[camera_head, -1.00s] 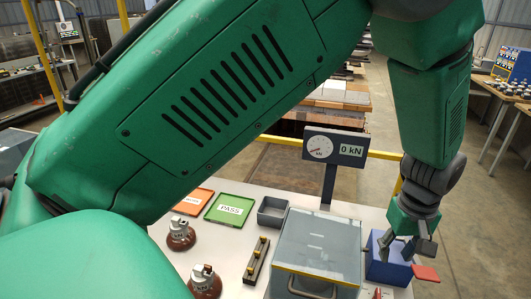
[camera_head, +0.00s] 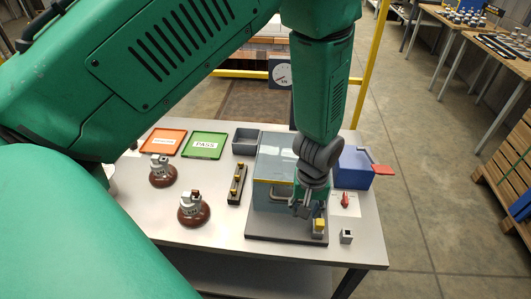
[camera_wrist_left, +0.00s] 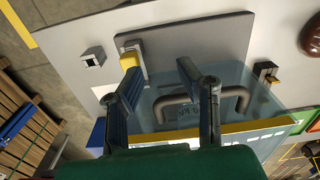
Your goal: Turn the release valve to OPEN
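A small red lever (camera_head: 345,200), which looks like the release valve, sits on a white label plate on the bench, right of the clear-sided hood. I cannot read its markings. My left gripper (camera_head: 308,210) hangs left of the lever, over the front of the hood, apart from the lever. In the left wrist view its two fingers (camera_wrist_left: 160,72) are spread and nothing is between them. A yellow block (camera_wrist_left: 129,60) shows by one fingertip, and the hood's grey handle (camera_wrist_left: 200,102) shows behind the fingers. The lever cannot be made out there. My right gripper is out of view.
The hood (camera_head: 270,160) stands on a dark base plate (camera_head: 270,232). A blue box (camera_head: 352,172) with a red flap is behind the lever. A small grey block (camera_head: 346,237) is in front. Brown insulators (camera_head: 193,212) and orange and green trays (camera_head: 205,145) are left.

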